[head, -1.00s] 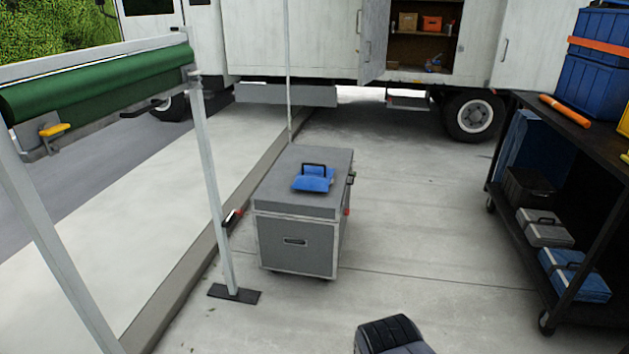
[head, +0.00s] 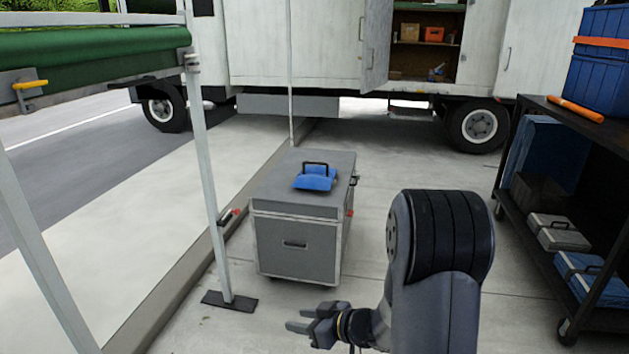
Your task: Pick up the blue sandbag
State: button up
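The blue sandbag (head: 315,181) lies on top of a grey wheeled case (head: 297,244), with its black handle standing up. It is in the middle of the head view. My gripper (head: 300,320) shows low in the head view, in front of the case and well apart from the sandbag. Its two fingers point left with a gap between them, and nothing is held.
A metal post on a black foot (head: 229,301) stands just left of the case. A dark shelf cart (head: 590,215) with blue and grey boxes stands at the right. A white truck (head: 290,45) is behind. Concrete floor (head: 395,170) between case and cart is clear.

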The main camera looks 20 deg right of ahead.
aim_at(312, 178)
jog(key=i+l, duration=0.4)
jog(key=i+l+u, duration=0.15)
jog(key=i+l, duration=0.65)
jog(key=i+l+u, duration=0.15)
jog(key=i+l, duration=0.6)
jog(key=i+l+u, duration=0.15)
jog(key=i+l, duration=0.25)
jog(key=l, duration=0.2)
jog(key=i+l, duration=0.3)
jog(key=l, duration=0.2)
jog(key=i+l+u, duration=0.1)
jog(key=i+l, duration=0.25)
jog(key=l, duration=0.15)
